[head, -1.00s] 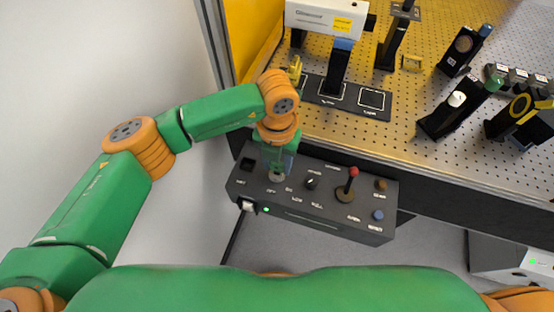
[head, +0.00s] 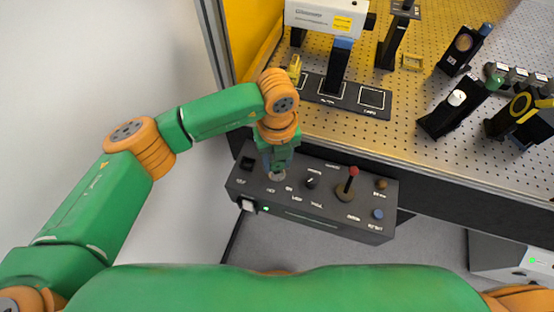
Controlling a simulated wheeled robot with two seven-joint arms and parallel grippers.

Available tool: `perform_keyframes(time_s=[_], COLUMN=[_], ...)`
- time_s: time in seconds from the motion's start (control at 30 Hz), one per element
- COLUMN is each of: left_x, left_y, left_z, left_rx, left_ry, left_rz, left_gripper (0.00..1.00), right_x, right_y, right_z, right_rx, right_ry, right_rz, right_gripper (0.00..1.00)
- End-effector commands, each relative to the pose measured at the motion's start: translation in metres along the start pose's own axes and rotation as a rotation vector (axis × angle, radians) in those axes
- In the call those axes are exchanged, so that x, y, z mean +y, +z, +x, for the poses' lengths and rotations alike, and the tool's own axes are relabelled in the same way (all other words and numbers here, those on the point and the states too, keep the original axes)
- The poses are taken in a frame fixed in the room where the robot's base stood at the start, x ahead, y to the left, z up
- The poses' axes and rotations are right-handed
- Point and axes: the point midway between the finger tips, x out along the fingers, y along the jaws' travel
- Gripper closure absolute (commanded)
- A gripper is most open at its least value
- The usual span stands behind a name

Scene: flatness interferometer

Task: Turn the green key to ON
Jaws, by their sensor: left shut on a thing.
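The black control box (head: 320,222) is fixed below the front edge of the optical table. My left gripper (head: 277,172) points down at the key switch (head: 277,177) near the left part of the box's top. It is shut on the green key, which the gripper hides. The round metal collar of the switch shows just under the fingers. I cannot read which way the key is turned. My right gripper is not in view.
The box also carries a black knob (head: 312,183), a red-tipped lever (head: 352,177), a brown button (head: 380,184) and a blue button (head: 378,214). A green light (head: 266,209) glows on its front. The perforated table (head: 420,150) holds several optical mounts behind.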

Motion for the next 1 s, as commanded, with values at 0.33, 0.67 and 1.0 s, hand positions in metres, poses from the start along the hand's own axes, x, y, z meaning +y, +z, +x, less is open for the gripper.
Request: perform_keyframes(time_s=[0.33,0.67,1.0], left_x=[0.0006,0.0007,0.0002], left_y=[-0.0012,-0.0016,-0.0007], left_z=[0.0017,0.0025,0.0020], left_rx=[0.005,0.006,0.003], left_ry=[0.004,0.005,0.003], left_rz=[-0.173,-0.318,-0.342], left_gripper=[1.00,1.00,0.21], right_x=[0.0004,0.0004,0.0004], right_y=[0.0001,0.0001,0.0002], right_z=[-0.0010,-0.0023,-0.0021], right_rx=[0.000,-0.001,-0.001], right_ry=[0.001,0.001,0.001], right_rz=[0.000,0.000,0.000], right_gripper=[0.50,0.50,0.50])
